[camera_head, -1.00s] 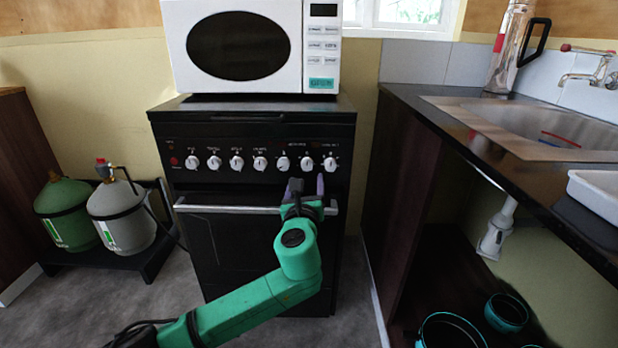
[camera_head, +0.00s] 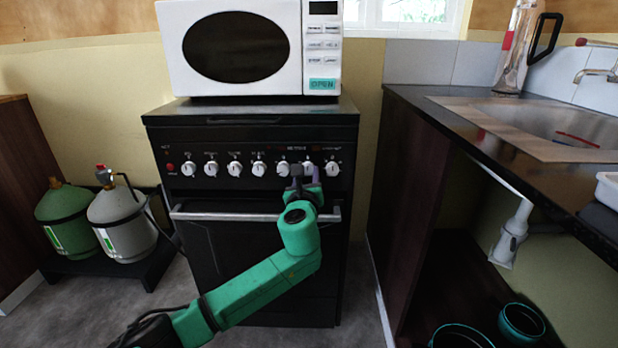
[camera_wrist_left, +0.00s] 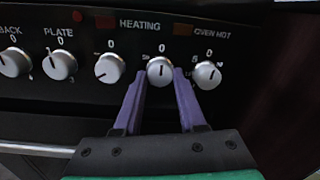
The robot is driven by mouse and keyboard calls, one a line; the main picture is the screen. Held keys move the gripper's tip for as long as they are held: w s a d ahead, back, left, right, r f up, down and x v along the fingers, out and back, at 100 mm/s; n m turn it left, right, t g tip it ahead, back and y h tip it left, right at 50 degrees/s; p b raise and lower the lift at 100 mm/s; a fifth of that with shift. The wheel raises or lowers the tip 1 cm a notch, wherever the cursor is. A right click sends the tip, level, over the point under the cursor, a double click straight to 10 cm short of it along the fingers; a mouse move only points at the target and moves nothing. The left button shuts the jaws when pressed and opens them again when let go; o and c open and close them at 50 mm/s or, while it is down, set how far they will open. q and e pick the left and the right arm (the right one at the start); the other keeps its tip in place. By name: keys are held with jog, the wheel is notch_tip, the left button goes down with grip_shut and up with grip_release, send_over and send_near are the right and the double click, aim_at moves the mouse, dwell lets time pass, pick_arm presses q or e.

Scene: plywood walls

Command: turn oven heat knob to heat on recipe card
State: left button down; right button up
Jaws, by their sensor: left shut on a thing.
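The black oven (camera_head: 270,255) has a row of white knobs along its front panel. In the left wrist view, my left gripper (camera_wrist_left: 160,78) has its two purple fingers on either side of the second knob from the right (camera_wrist_left: 160,70) and is shut on it. That knob's mark looks close to upright. The rightmost knob (camera_wrist_left: 207,75) is beside the right finger, and another knob (camera_wrist_left: 110,68) is left of the left finger. In the head view my left gripper (camera_head: 305,173) covers part of the held knob. No recipe card is visible. My right gripper is not in view.
The oven's handle rail (camera_head: 240,216) runs below the panel, close to my gripper. A white microwave (camera_head: 318,75) stands on top. A dark counter with a sink (camera_head: 560,125) stands right; gas bottles (camera_head: 118,225) stand left.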

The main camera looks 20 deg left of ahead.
jog(key=shift+s, duration=0.25)
dwell(0.3)
